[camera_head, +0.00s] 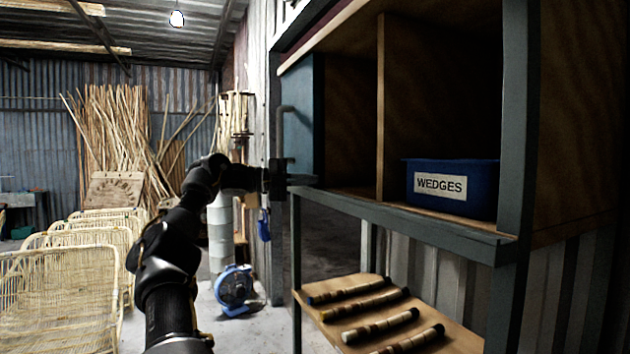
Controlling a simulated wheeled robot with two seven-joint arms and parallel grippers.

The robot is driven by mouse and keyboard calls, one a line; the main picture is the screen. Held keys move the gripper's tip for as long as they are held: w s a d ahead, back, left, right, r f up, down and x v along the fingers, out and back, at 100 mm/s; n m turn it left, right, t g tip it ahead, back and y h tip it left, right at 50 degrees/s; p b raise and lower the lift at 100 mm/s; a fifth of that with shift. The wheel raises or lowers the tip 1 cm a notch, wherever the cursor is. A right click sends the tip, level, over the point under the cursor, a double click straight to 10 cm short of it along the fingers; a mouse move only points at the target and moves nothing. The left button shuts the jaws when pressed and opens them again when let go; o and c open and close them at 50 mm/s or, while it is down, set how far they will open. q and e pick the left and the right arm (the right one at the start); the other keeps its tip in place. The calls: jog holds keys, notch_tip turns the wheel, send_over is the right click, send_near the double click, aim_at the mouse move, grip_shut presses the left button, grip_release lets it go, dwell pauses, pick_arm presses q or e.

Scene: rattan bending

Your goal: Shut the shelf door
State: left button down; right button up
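The shelf (440,225) is a dark grey-framed wooden cabinet with open compartments, filling the right side of the view. The shelf door (304,115) is a blue-grey panel at the shelf's left end, seen at a steep angle. It stands open, with the compartments exposed. A grey bar handle (283,112) is on the door's left side. My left gripper (303,180) is at the lower end of the handle, near the door's bottom edge. Its small dark fingers do not show whether it grips or touches anything. My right gripper is not in view.
A blue bin labelled WEDGES (480,186) sits in the right compartment. A lower wooden shelf (325,315) holds several banded rods. A blue fan (235,290) stands on the floor. Several rattan frames (60,290) stand at left. The concrete floor between them is partly clear.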

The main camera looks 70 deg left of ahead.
pick_arm(q)
jog(key=shift+a, duration=0.1)
jog(key=d+b, duration=0.2)
jog(key=b, duration=0.1)
jog(key=d+f+b, duration=0.1)
jog(key=d+b, duration=0.1)
jog(key=shift+w+f+b, duration=0.1)
jog(key=shift+b, duration=0.3)
jog(key=r+b+v, duration=0.1)
jog(key=v, duration=0.9)
jog(key=shift+d, duration=0.2)
jog(key=shift+a+r, duration=0.1)
jog(key=shift+r, duration=0.05)
